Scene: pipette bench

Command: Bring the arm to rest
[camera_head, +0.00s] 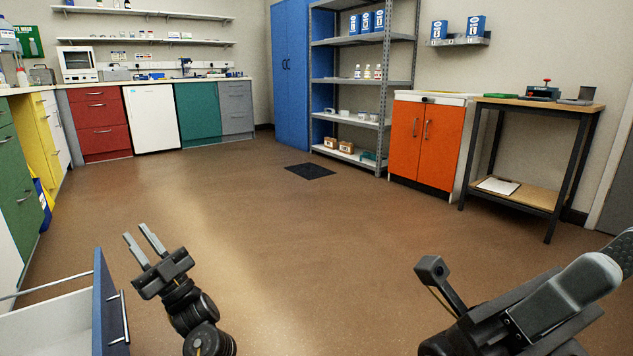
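My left gripper (146,244) is at the lower left, held up over the brown floor with its fingers pointing up and away. Its two grey fingers stand apart with nothing between them. My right arm (540,305) comes in at the lower right. The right gripper's fingertips cannot be made out clearly, and its opening is hidden by the angle. No object shows in the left gripper.
An open drawer with a blue front (108,300) stands close left of my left gripper. A green cabinet (18,190) lines the left edge. An orange cabinet (423,142) and a wooden-topped table (540,104) stand at the right. The middle floor (300,240) is clear.

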